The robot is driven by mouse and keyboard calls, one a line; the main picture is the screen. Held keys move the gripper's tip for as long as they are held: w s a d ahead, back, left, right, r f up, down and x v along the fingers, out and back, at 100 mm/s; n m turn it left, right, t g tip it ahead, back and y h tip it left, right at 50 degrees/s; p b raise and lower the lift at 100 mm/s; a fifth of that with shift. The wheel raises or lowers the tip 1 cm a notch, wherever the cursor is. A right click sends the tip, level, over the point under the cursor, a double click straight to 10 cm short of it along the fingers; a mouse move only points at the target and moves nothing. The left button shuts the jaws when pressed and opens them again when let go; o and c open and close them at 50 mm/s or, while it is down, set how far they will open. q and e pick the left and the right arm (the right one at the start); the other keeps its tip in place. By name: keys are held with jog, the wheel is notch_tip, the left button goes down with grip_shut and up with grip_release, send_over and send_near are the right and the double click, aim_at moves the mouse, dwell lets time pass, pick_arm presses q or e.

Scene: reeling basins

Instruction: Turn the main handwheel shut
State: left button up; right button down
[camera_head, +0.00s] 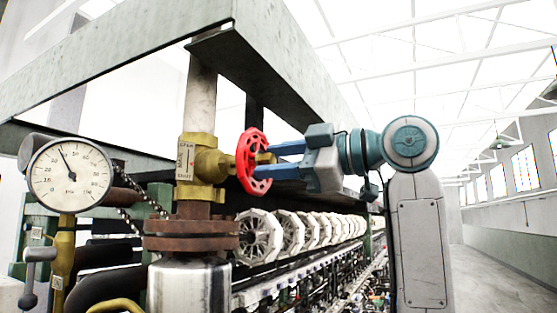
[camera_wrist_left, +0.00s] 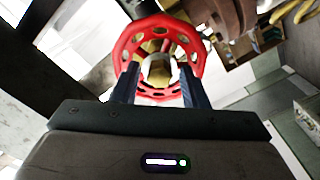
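The red handwheel (camera_head: 252,162) stands upright on the side of a yellow brass valve (camera_head: 196,162), its face toward the right. A small plate on the valve carries lettering too small to read surely. My left gripper (camera_head: 274,159) comes at the wheel from the right, its two blue fingers apart, tips at the wheel's face. In the left wrist view the handwheel (camera_wrist_left: 127,48) fills the space ahead, and the fingers (camera_wrist_left: 158,72) stand on either side of its pale hub. Whether they touch the wheel I cannot tell. My right gripper is not in view.
A round pressure gauge (camera_head: 70,174) is left of the valve, with a chain beside it. A rusty flange (camera_head: 191,233) sits below the valve on a shiny cylinder (camera_head: 190,287). A row of white reels (camera_head: 259,237) runs behind. A grey-green beam (camera_head: 120,58) crosses overhead. The right aisle is clear.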

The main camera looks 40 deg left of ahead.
aim_at(274, 160)
pick_arm(q)
jog(key=shift+v, duration=1.7)
jog(key=shift+s+n, duration=0.1)
jog(key=shift+n, duration=1)
jog(key=n, duration=0.3)
jog(key=shift+a, duration=0.25)
jog(key=n, duration=0.3)
jog(key=shift+d, duration=0.15)
jog(key=n, duration=0.8)
jog(key=shift+n, duration=0.4)
